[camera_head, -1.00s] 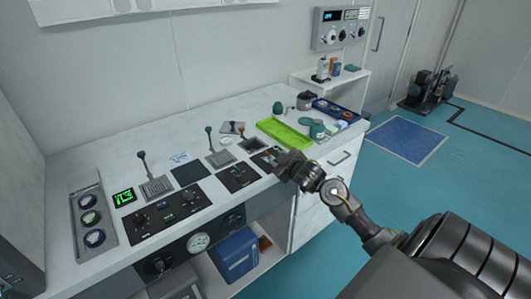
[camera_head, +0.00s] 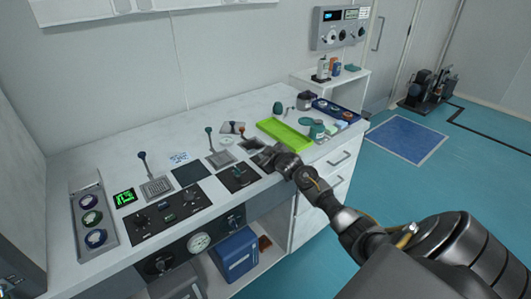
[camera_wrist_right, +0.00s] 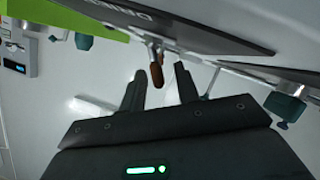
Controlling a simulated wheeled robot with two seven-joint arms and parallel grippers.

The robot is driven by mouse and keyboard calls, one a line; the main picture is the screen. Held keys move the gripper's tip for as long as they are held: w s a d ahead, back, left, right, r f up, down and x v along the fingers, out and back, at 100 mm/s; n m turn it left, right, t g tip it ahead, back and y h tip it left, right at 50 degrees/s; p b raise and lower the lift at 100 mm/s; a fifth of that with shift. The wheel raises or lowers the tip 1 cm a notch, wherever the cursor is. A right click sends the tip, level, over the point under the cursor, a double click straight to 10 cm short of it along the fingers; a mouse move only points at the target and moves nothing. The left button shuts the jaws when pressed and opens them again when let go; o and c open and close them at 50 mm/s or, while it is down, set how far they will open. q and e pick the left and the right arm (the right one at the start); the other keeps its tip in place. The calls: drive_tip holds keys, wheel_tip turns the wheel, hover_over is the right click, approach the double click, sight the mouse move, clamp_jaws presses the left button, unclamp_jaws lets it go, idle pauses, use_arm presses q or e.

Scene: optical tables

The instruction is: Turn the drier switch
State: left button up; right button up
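No label is readable enough to mark the drier switch for certain. A small lever with an orange-brown tip (camera_wrist_right: 157,75) shows in the right wrist view, near and between my two fingers. In the head view an orange-tipped lever (camera_head: 243,131) stands on the counter, just behind my right gripper (camera_head: 262,156). My right gripper also shows in the right wrist view (camera_wrist_right: 160,88); its fingers are apart, with no clear contact on the lever. A dark plate with partly cut-off lettering (camera_wrist_right: 205,28) lies beside the lever. My left gripper is not in view.
A green tray (camera_head: 284,134) and a teal item (camera_head: 317,128) sit near my right gripper. A wall box (camera_head: 340,28) hangs at the back.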

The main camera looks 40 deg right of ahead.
drive_tip(key=shift+c, duration=0.3)
clamp_jaws()
